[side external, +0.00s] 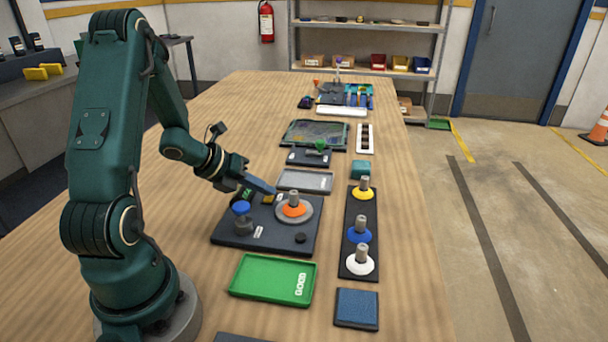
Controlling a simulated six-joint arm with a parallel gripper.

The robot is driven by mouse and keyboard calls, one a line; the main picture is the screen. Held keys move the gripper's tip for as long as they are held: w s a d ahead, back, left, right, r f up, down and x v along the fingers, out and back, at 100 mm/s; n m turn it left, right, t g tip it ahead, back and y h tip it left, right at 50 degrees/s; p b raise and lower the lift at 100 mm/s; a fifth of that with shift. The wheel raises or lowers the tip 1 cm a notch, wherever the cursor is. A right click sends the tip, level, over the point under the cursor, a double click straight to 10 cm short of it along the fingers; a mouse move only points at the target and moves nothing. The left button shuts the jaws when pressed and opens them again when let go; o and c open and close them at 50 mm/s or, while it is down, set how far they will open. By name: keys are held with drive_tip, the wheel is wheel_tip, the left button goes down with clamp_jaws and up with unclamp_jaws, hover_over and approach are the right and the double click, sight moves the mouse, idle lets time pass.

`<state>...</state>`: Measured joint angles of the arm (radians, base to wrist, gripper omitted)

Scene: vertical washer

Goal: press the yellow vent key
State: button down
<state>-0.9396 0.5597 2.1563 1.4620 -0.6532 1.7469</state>
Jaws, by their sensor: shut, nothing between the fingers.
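The yellow vent key (268,199) is a small yellow block near the back of a dark base plate (270,243). My gripper (273,190) is shut and empty, with its blue-grey fingers slanting down to the right. In the picture its tip lies just above the yellow key and partly covers it. I cannot tell whether the tip touches the key. An orange washer (294,211) sits around a grey post on a round grey disc, just right of the key. A blue knob (241,208) stands on the plate's left side, and a black button (300,238) is near its right edge.
A dark strip (349,249) at the right carries yellow, blue and white washers around posts. A green tray (272,279) lies in front, with a blue pad (357,308) beside it. A grey tray (305,181) lies just behind the plate. Bare table is on the left.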

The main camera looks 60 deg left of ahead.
sight(264, 199)
drive_tip(key=shift+r, duration=0.95)
drive_tip(key=shift+r, duration=2.5)
